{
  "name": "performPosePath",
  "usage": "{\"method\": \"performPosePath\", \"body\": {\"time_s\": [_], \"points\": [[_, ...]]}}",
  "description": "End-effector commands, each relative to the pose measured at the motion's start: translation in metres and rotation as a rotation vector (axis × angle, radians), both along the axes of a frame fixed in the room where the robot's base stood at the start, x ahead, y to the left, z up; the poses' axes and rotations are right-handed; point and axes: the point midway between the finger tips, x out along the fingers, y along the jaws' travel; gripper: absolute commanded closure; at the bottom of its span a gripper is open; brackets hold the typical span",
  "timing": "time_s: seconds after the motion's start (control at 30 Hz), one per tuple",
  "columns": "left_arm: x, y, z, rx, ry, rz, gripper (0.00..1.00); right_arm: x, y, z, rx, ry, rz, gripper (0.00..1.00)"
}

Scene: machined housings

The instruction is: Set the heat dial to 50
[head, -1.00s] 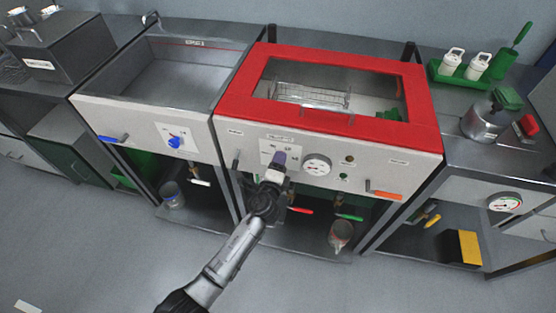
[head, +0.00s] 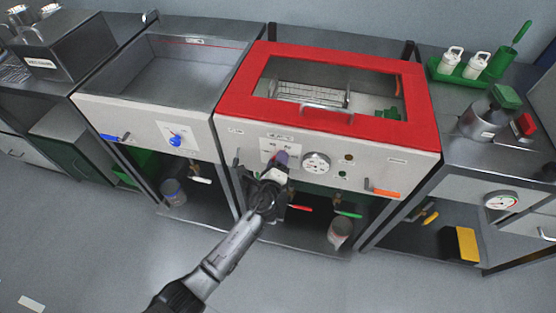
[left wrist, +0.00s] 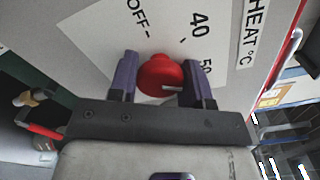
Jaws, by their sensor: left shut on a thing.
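The heat dial is a red knob (left wrist: 160,75) on a white scale plate (left wrist: 110,35) printed OFF, 40 and 50, beside a HEAT °C label. My left gripper (left wrist: 160,82) is shut on the knob, with one purple finger on each side. A short white mark on the knob points toward the right finger, on the side of the 50. That finger stands close to the 50, and the rest of the scale is hidden. In the head view my left gripper (head: 281,160) covers the dial on the red-framed unit's front panel (head: 380,162). My right gripper is not in view.
A round gauge (head: 316,162) sits just right of the dial. An orange handle (head: 384,192), a red lever (head: 300,208) and a green lever (head: 348,214) lie right and below. A blue knob (head: 176,140) is on the left unit. The floor in front is clear.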

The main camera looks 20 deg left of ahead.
Motion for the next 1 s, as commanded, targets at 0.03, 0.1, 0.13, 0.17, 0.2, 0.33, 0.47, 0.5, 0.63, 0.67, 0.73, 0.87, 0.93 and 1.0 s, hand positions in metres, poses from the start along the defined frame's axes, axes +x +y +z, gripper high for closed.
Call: {"method": "performPosePath", "body": {"time_s": [0.03, 0.1, 0.13, 0.17, 0.2, 0.33, 0.47, 0.5, 0.63, 0.67, 0.73, 0.87, 0.93, 1.0], "points": [[0.000, 0.000, -0.001, 0.000, 0.001, 0.000, 0.79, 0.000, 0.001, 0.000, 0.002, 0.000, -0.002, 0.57], [0.000, 0.000, -0.001, 0.000, 0.001, 0.000, 0.79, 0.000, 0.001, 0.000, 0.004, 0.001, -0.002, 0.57], [0.000, 0.000, -0.001, -0.001, 0.001, 0.000, 0.55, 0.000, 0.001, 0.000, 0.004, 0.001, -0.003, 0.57], [0.000, 0.000, -0.001, -0.001, 0.001, 0.000, 0.52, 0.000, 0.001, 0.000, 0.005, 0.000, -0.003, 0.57], [0.000, 0.000, -0.001, -0.001, 0.001, 0.000, 0.48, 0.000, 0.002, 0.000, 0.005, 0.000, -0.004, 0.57], [0.000, 0.000, -0.001, -0.001, 0.001, 0.000, 0.36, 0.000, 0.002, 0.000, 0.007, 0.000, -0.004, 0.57], [0.000, 0.000, 0.000, -0.001, 0.000, 0.000, 0.30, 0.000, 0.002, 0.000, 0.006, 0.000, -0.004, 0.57], [0.000, 0.000, 0.000, -0.001, 0.000, 0.000, 0.30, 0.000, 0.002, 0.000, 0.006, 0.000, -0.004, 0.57], [-0.001, 0.000, 0.000, -0.001, 0.000, 0.000, 0.30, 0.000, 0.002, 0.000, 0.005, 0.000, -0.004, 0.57], [-0.002, 0.000, 0.000, -0.001, 0.000, -0.001, 0.30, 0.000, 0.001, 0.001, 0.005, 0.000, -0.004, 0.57], [-0.006, -0.001, 0.000, -0.001, 0.000, -0.001, 0.30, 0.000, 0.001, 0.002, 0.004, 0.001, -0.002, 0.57], [-0.024, -0.003, 0.001, -0.002, 0.002, -0.001, 0.30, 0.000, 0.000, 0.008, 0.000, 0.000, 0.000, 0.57], [-0.037, -0.005, 0.000, -0.002, 0.002, -0.001, 0.30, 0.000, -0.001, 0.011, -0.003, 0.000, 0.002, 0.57], [-0.052, -0.006, 0.000, -0.002, 0.003, 0.000, 0.30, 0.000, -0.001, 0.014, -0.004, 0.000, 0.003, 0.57]]}}
